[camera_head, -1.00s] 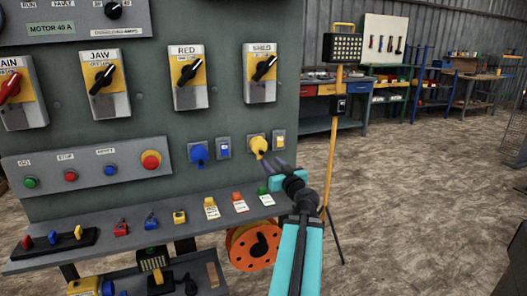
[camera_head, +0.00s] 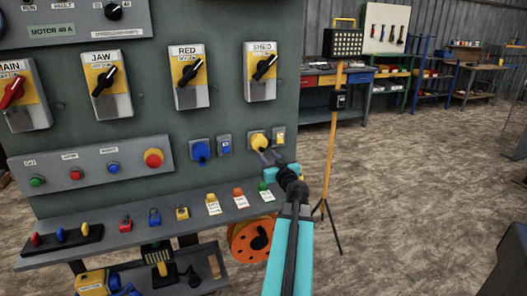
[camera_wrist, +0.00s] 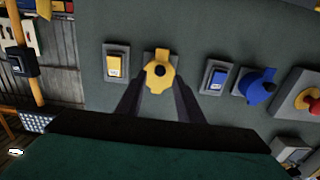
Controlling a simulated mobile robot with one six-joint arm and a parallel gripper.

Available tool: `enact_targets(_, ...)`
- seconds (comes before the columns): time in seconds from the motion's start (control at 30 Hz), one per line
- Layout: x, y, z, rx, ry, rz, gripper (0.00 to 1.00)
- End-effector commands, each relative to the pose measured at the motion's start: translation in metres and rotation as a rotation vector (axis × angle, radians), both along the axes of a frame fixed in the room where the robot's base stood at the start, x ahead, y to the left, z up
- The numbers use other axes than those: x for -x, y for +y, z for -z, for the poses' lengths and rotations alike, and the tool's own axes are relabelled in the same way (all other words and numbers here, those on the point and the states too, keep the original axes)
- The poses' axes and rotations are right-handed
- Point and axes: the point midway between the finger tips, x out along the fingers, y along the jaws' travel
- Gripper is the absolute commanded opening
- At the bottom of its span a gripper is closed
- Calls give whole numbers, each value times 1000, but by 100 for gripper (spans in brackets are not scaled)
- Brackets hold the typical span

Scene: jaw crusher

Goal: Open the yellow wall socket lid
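The yellow wall socket (camera_head: 259,140) is on the grey-green panel, right of the blue socket (camera_head: 200,151). Its yellow lid (camera_wrist: 160,76) looks shut in the wrist view, with a dark round spot at its middle. My gripper (camera_head: 271,158) is just in front of and slightly right of the yellow socket in the body view. In the wrist view my gripper (camera_wrist: 157,98) is open, with its two dark fingers on either side of the lid's near end. Nothing is held. I cannot tell whether a finger touches the lid.
A small yellow switch (camera_head: 279,136) is close beside the yellow socket. A shelf with coloured padlocks and tags (camera_head: 182,213) juts out below. An orange cable reel (camera_head: 251,241) hangs under it. A yellow lamp stand (camera_head: 333,150) is right of the panel; open floor lies beyond.

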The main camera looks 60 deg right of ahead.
Motion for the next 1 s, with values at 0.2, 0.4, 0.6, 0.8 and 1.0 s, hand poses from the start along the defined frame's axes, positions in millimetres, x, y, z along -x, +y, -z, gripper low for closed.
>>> enact_targets(0.2, -18, -15, -1, -1, -1, 0, 34)
enact_targets(0.4, -31, -24, -1, 0, 0, -1, 34)
enact_targets(0.6, -37, -28, 0, 0, 0, 0, 34)
enact_targets(0.8, -37, -28, 0, 0, 0, 1, 34)
enact_targets(1.0, -37, -28, 0, 0, 0, 1, 20)
